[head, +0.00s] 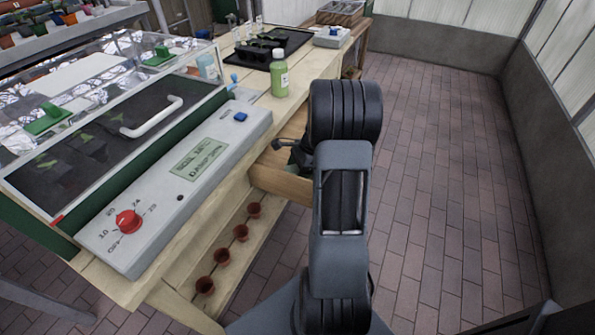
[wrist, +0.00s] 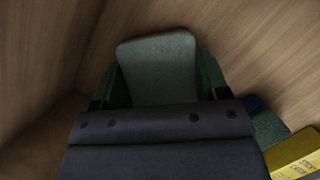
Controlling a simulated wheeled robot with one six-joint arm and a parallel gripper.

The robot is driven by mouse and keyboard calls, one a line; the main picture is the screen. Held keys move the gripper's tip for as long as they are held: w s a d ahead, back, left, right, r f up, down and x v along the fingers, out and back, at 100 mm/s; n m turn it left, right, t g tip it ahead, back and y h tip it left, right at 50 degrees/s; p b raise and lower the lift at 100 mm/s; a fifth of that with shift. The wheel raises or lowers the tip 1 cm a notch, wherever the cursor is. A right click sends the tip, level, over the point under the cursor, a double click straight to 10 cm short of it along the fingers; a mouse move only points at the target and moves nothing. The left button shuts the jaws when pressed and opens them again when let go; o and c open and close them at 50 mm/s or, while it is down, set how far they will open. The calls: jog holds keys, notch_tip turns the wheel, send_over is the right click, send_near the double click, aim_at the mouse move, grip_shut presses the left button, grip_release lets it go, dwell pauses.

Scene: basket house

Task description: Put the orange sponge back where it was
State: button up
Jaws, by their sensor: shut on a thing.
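My gripper (wrist: 160,78) is inside a wooden drawer, shut on a grey-green block with rounded corners (wrist: 157,55). The block stands up between the two dark green fingers, and its lower part is hidden behind my gripper's dark body. In the head view, the pulled-out drawer (head: 280,183) is partly covered by my arm, and the held block is hidden there. No clearly orange sponge shows in either view.
In the wrist view a yellow packet (wrist: 296,158) and a dark green thing (wrist: 268,130) lie at lower right. Outside, a green bottle (head: 280,75) stands on the bench, a grey control box (head: 175,190) runs along its front, and small pots (head: 222,257) sit below. Brick floor at right is clear.

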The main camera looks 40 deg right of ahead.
jog(key=shift+f, duration=0.15)
jog(key=o, duration=0.8)
jog(key=p+v, duration=0.3)
jog(key=v, duration=0.9)
jog(key=s+a+r+n+h, duration=0.1)
jog(key=s+a+r+n, duration=0.1)
jog(key=a+n, duration=0.5)
jog(key=s+a+r+n+t+h, duration=0.1)
jog(key=s+a+n+h, duration=0.1)
jog(key=s+a+n, duration=0.3)
jog(key=s+a+r+n+h, duration=0.1)
jog(key=s+a+r+n, duration=0.1)
jog(key=a+n, duration=0.7)
jog(key=shift+s+a+r+t+h, duration=0.2)
jog(key=shift+s+a, duration=0.2)
jog(key=shift+a, duration=0.35)
jog(key=shift+s+a+r+t+h, duration=0.1)
jog(key=shift+s+a+r, duration=0.1)
jog(key=shift+s+a, duration=0.4)
